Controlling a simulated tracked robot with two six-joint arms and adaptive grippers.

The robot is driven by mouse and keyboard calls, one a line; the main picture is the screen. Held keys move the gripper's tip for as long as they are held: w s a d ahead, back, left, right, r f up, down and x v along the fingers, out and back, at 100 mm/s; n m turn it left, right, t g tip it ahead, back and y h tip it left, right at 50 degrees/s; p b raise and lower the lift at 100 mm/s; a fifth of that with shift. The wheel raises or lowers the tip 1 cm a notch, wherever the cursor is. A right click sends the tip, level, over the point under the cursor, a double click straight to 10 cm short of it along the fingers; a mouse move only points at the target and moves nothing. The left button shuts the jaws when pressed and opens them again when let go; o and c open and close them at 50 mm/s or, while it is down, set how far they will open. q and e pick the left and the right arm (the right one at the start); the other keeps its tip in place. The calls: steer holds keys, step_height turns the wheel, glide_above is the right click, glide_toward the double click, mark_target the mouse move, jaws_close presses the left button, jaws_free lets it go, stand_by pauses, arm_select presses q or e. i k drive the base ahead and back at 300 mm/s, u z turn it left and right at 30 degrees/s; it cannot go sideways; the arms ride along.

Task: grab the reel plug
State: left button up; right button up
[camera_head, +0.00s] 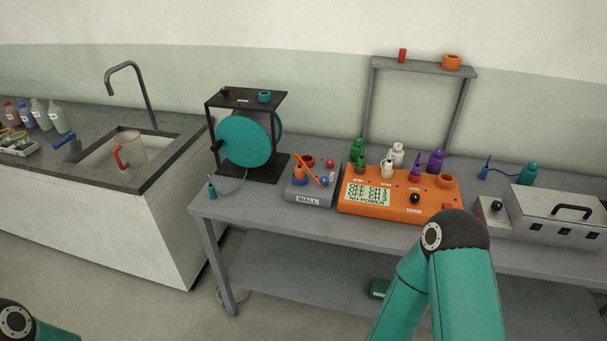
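A teal cable reel (243,141) sits in a black frame on the left part of the grey bench. A teal round fitting (265,96) sits on top of the frame. Part of my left arm shows in the bottom left corner and my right arm rises at the lower right. Neither gripper is in view, and nothing of mine touches the plug.
Right of the reel are a grey WALL box (310,190), an orange power unit (396,200) reading NO POWER, and a grey case (560,215). A shelf frame (421,67) stands behind. Bare bench lies before the boxes.

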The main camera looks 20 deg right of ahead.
mark_target(298, 169)
steer(key=i, duration=0.85)
steer(key=u, duration=0.05)
